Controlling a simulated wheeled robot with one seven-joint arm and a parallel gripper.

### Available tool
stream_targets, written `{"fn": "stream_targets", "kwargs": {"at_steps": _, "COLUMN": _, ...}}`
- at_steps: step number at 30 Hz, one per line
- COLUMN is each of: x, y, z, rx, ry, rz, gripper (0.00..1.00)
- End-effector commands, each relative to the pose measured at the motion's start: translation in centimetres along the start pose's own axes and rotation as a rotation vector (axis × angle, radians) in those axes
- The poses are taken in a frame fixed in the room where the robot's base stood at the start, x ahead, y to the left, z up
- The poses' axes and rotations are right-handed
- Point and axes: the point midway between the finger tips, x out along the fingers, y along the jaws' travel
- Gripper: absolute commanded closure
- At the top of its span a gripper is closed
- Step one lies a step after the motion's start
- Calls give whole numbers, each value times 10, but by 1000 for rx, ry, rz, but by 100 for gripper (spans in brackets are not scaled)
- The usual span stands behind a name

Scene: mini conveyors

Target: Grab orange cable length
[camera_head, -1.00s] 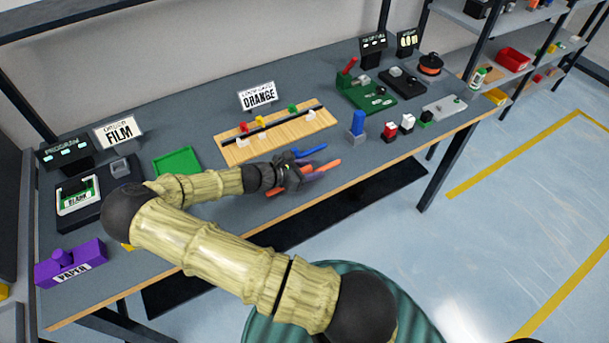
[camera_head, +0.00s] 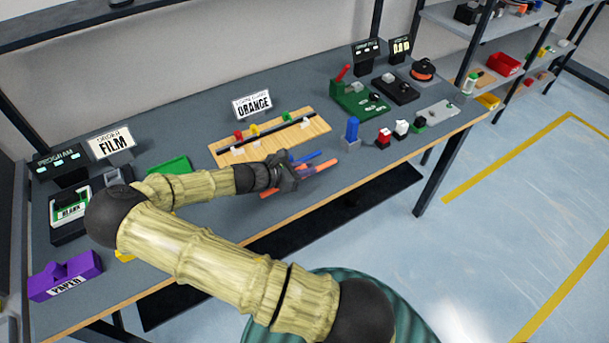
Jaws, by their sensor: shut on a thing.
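The orange cable length (camera_head: 325,164) lies low over the front middle of the bench, with one orange end sticking out to the right of my gripper. An orange-red piece (camera_head: 268,193) shows on the gripper's left, roughly in line with it; the hand hides whether the two join. My gripper (camera_head: 301,172) is shut on the orange cable length, with the grip itself partly hidden. A blue length (camera_head: 307,158) lies just behind the fingers. I cannot tell whether the cable touches the bench top.
A blue-topped post (camera_head: 352,132) and small red and white blocks stand to the right. A green tray (camera_head: 170,167) and purple block (camera_head: 65,276) are left.

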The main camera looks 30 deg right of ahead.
Motion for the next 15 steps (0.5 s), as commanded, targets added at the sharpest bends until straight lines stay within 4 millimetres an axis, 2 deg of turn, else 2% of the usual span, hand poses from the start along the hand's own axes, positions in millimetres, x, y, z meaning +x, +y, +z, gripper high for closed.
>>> {"fn": "stream_targets", "kwargs": {"at_steps": 7, "x": -19, "y": 0, "z": 44, "rx": 4, "ry": 2, "rz": 1, "gripper": 100}}
{"fn": "stream_targets", "kwargs": {"at_steps": 12, "x": -25, "y": 0, "z": 59, "rx": 2, "ry": 1, "rz": 2, "gripper": 100}}
{"fn": "stream_targets", "kwargs": {"at_steps": 15, "x": -26, "y": 0, "z": 61, "rx": 1, "ry": 0, "rz": 1, "gripper": 100}}
